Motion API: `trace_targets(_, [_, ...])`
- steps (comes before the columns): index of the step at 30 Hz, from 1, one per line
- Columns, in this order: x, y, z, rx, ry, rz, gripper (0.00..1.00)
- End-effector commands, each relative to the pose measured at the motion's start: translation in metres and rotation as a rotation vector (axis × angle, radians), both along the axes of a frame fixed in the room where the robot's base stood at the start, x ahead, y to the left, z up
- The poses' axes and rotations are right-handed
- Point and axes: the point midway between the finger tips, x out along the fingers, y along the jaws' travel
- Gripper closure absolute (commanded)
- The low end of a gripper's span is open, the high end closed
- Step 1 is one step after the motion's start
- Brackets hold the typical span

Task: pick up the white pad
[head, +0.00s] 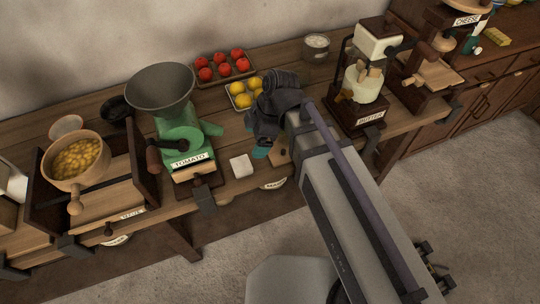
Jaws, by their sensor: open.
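The white pad (241,166) is a small pale square block. It lies flat on the wooden bench near its front edge, just right of the green tomato mill. My gripper (262,150) is above the bench to the right of the pad, apart from it in the picture. Its teal fingertips show below the dark wrist, and the wrist hides most of the jaws. I see nothing held in it. My arm hides the bench behind it.
The green tomato mill (184,137) stands left of the pad, with its clamp (204,194) at the bench edge. A tray of lemons (243,93) and a tray of tomatoes (222,68) lie behind. A butter machine (362,88) stands right. Bare wood surrounds the pad's back side.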

Motion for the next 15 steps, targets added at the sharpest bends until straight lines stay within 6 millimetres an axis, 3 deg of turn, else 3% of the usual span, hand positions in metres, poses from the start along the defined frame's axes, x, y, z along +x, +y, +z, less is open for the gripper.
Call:
trace_targets(3, [-0.001,0.001,0.001,0.027,-0.041,0.120,0.11])
trace_targets(8, [-0.001,0.001,-0.002,0.032,-0.054,0.154,0.11])
trace_targets(15, [-0.008,0.014,-0.047,0.031,-0.054,0.153,0.11])
